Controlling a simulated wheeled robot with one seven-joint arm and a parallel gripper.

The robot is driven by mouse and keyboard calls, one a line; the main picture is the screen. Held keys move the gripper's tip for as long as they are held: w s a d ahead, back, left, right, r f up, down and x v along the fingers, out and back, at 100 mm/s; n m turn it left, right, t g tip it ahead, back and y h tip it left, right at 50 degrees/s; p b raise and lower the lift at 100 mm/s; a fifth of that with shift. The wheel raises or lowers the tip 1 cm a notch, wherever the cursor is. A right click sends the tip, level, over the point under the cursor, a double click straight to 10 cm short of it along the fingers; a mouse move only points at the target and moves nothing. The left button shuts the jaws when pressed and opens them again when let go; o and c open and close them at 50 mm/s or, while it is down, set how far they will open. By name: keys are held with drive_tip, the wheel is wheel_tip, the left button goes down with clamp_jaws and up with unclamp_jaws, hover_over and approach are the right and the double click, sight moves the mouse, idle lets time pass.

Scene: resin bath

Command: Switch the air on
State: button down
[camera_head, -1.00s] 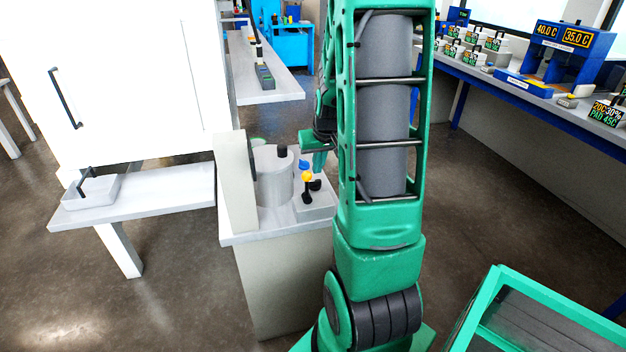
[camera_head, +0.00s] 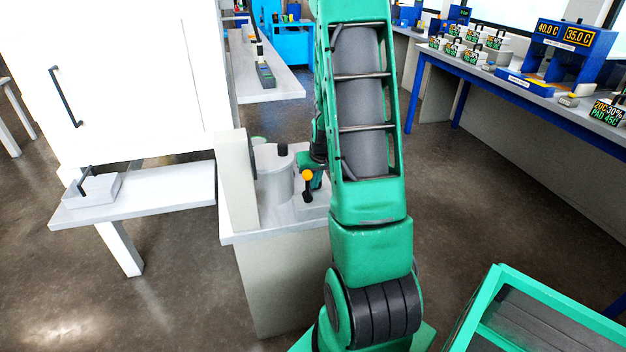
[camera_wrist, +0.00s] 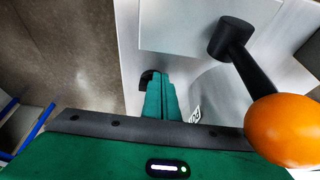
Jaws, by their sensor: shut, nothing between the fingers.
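A control block (camera_head: 312,212) sits at the front of the bath's bench. A black lever (camera_head: 307,192) with an orange ball (camera_head: 308,174) stands upright on it; in the wrist view the ball (camera_wrist: 285,130) is large at the right and the lever (camera_wrist: 250,68) slants to its black base. My gripper (camera_wrist: 158,82) is shut and empty, pointing down beside the lever. A dark part (camera_wrist: 147,77) shows at its fingertips; I cannot tell whether they touch. In the head view my gripper is largely hidden behind the lever and my arm. No label saying air is readable.
A grey cylindrical tank (camera_head: 273,182) with a black knob (camera_head: 282,149) stands just left of the block, beside an upright pale panel (camera_head: 238,180). A white cabinet (camera_head: 120,80) and a shelf with a grey tray (camera_head: 92,190) are further left.

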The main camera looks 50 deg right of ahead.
idle(0.3)
drive_tip(key=shift+w+a, duration=0.3)
drive_tip(key=shift+w, duration=0.4)
drive_tip(key=shift+s+d, duration=0.1)
drive_tip(key=shift+s, duration=0.1)
drive_tip(key=shift+s+d, duration=0.45)
drive_tip(key=shift+s, duration=0.05)
drive_tip(key=shift+r, duration=0.1)
drive_tip(key=v, duration=0.9)
drive_tip(key=shift+a+r, duration=0.2)
drive_tip(key=shift+r, duration=0.15)
